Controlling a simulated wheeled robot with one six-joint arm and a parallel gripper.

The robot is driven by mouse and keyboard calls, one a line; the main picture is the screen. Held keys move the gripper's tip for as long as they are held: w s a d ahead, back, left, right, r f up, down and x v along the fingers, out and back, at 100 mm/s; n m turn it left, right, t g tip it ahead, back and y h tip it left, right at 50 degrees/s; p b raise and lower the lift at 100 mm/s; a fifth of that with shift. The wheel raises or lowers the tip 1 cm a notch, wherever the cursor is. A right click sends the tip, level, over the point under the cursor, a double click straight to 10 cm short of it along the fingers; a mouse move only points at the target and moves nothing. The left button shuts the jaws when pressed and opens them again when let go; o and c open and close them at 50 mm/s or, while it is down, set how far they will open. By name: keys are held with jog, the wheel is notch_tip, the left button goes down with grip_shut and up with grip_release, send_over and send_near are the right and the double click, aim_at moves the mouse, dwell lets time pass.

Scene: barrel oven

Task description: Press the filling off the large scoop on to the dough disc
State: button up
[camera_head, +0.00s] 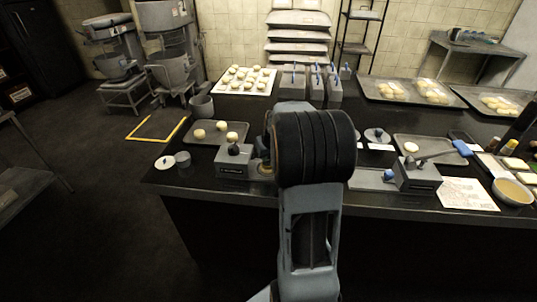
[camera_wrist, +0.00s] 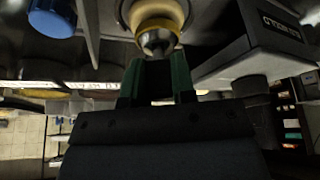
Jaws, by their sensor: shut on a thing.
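My gripper (camera_wrist: 157,82) shows in the wrist view with its green-padded fingers shut on a small metal piece (camera_wrist: 157,40) with a rounded tip. I cannot tell for sure whether this piece is part of the large scoop. A pale round thing with a yellowish rim (camera_wrist: 156,14) lies just beyond it, perhaps the dough disc; filling cannot be made out. In the head view my own arm hides the gripper and what it holds. A blue-handled tool (camera_head: 460,147) lies over a grey block at the right.
A grey labelled block (camera_head: 235,165) stands left of my arm; another (camera_head: 415,177) stands right. A labelled block (camera_wrist: 255,42) is close beside my gripper in the wrist view. Dough balls sit on a tray (camera_head: 206,141). A bowl (camera_head: 513,192) stands far right.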

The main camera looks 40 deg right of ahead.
jog(key=shift+s+f+b, duration=0.1)
jog(key=shift+f+b, duration=0.3)
jog(key=shift+f, duration=0.05)
dwell(1.4)
jog(key=shift+r, duration=0.1)
jog(key=shift+r+p, duration=2.4)
jog(key=shift+r, duration=1.1)
jog(key=shift+r, duration=0.1)
